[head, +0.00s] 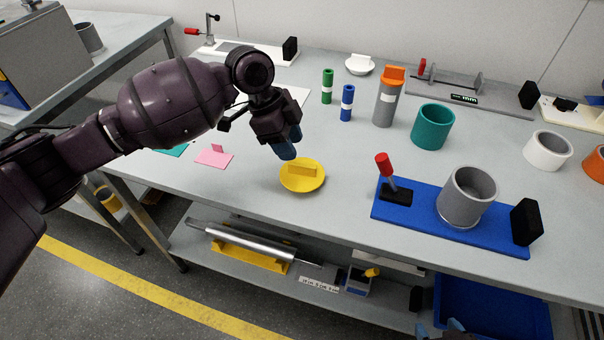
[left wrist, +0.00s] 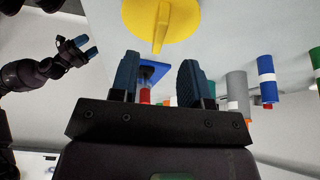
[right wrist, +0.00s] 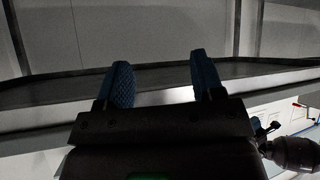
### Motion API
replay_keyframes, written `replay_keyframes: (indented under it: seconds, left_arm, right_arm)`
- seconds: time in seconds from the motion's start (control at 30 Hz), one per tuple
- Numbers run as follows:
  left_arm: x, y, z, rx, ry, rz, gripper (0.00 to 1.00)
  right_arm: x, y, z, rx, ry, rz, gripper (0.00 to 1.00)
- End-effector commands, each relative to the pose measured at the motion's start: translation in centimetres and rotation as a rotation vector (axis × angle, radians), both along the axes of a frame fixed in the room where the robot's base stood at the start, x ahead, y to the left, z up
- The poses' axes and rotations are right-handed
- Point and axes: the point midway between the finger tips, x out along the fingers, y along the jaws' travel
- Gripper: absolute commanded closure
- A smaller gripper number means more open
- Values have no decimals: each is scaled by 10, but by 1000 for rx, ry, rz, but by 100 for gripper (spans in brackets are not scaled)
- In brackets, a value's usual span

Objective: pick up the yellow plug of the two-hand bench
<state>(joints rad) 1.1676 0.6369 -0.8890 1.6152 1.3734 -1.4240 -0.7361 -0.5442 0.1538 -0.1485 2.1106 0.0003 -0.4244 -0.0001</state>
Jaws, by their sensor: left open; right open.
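The yellow plug (head: 302,178), a round disc with an upright grip bar on top, lies on the grey bench near its front edge. In the left wrist view the plug (left wrist: 180,20) shows at the top, beyond the fingertips, its bar pointing toward the gap. My left gripper (head: 288,146) is open and empty, just above and behind the plug in the head view, apart from it. Its two blue fingers also show in the left wrist view (left wrist: 158,78). My right gripper (right wrist: 157,82) is open and empty, low in front of the bench; only its fingertips (head: 455,328) show in the head view.
To the right stands a blue fixture (head: 420,222) with a red-handled clamp and a grey cup (head: 468,196). Green (head: 327,87) and blue (head: 347,103) cylinders stand behind. A pink piece (head: 214,158) lies left. A lower shelf holds a metal roller (head: 240,246).

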Motion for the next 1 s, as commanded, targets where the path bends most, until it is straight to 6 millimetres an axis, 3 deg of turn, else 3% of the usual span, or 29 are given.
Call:
replay_keyframes:
  seconds: [0.27, 0.53, 0.8, 1.0]
  left_arm:
    - [-2, -8, -18, 0, 0, 1, 57]
    - [-7, -22, -51, 0, 2, 2, 57]
    - [-7, -24, -53, 0, -3, 2, 57]
    - [-7, -23, -53, 0, -1, 2, 87]
  right_arm:
    - [7, 1, 2, 1, -15, 4, 38]
    - [4, 0, -7, 0, 1, 3, 38]
    - [4, 0, -7, -1, 0, 2, 38]
    - [3, -1, -7, -2, 3, 1, 38]
